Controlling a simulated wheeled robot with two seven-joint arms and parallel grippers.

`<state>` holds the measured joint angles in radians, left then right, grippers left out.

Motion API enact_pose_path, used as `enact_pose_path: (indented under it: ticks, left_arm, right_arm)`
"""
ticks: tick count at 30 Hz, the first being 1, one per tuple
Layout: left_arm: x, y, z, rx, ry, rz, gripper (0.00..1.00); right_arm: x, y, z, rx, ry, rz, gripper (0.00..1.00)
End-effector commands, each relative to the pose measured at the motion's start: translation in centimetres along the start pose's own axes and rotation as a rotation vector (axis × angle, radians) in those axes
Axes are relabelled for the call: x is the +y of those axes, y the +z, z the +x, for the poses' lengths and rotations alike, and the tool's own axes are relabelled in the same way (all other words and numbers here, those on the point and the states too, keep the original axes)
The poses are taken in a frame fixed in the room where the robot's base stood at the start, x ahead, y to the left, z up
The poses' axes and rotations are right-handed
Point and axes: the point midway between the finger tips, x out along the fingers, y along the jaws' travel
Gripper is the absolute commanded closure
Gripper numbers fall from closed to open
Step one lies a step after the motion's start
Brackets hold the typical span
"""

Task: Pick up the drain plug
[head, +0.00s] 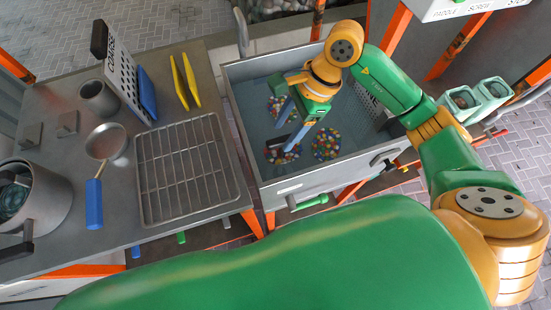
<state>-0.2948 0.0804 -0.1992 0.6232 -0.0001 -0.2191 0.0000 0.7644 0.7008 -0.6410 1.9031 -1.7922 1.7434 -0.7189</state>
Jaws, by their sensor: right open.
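My right gripper (281,133) reaches down into the grey tub (291,184), its two blue-grey fingers apart. A small dark object with a reddish edge (276,142), possibly the drain plug, shows by the fingertips. It is too small and partly covered to identify for certain, and I cannot tell whether the fingers touch it. My left gripper is not in view.
Colourful pellet clusters (326,144) lie in the tub, whose walls surround the gripper. Left is a grey bench with a wire rack (187,168), strainer (106,143), yellow tongs (186,80), perforated board (124,72) and pot (47,192). Two pale green containers (493,91) stand right.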

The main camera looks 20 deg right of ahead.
Motion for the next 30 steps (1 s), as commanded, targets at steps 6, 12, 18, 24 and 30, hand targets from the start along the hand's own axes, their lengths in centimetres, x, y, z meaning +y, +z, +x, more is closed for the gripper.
enact_pose_path:
  ticks: [6, 12, 18, 24, 30]
  left_arm:
    - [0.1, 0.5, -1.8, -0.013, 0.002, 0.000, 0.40]
    - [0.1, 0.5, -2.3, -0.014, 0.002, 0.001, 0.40]
    - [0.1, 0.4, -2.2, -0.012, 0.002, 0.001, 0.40]
    - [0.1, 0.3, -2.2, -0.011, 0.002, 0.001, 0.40]
    - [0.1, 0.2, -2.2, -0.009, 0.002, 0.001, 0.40]
  right_arm:
    - [-0.2, 0.0, 3.0, -0.003, 0.008, 0.003, 0.40]
    - [-0.5, -0.3, 6.4, -0.003, 0.005, 0.002, 0.40]
    - [-0.5, -0.4, 6.8, -0.003, 0.001, -0.001, 0.40]
    - [-0.5, -0.4, 6.7, -0.003, 0.002, 0.000, 0.89]
    - [-0.5, -0.4, 6.7, -0.003, 0.002, 0.000, 1.00]
